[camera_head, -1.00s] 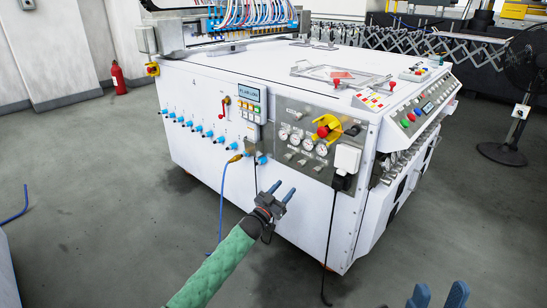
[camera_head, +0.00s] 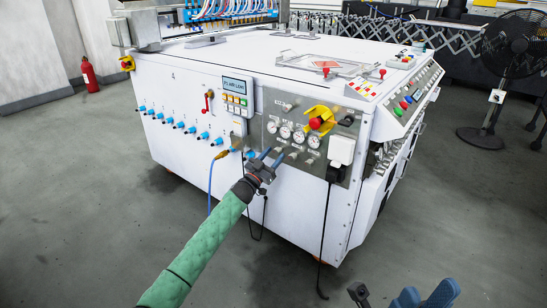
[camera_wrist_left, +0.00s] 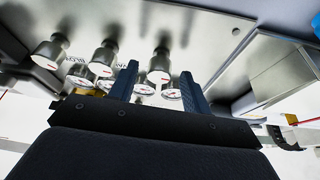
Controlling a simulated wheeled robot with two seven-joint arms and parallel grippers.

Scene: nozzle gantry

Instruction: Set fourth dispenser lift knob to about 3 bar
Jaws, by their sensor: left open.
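The control panel (camera_head: 325,115) on the white machine's front carries a row of round pressure gauges (camera_head: 299,137) with silver knobs (camera_head: 308,163) below them. Its small labels are unreadable, so I cannot tell which knob is the fourth dispenser lift. My left gripper (camera_head: 272,156) is open in front of the knobs and hides part of the row. In the left wrist view, a silver knob (camera_wrist_left: 160,65) shows between the open fingertips, with other knobs (camera_wrist_left: 103,57) to its left. I cannot tell whether the fingers touch it. My right gripper (camera_head: 425,296) is open and empty at the bottom edge.
A yellow-and-red emergency switch (camera_head: 316,123) and a white socket box (camera_head: 341,150) with a black cable sit right of the gauges. Blue fittings (camera_head: 190,130) line the machine's left side. A fan (camera_head: 505,60) stands far right. The floor in front is clear.

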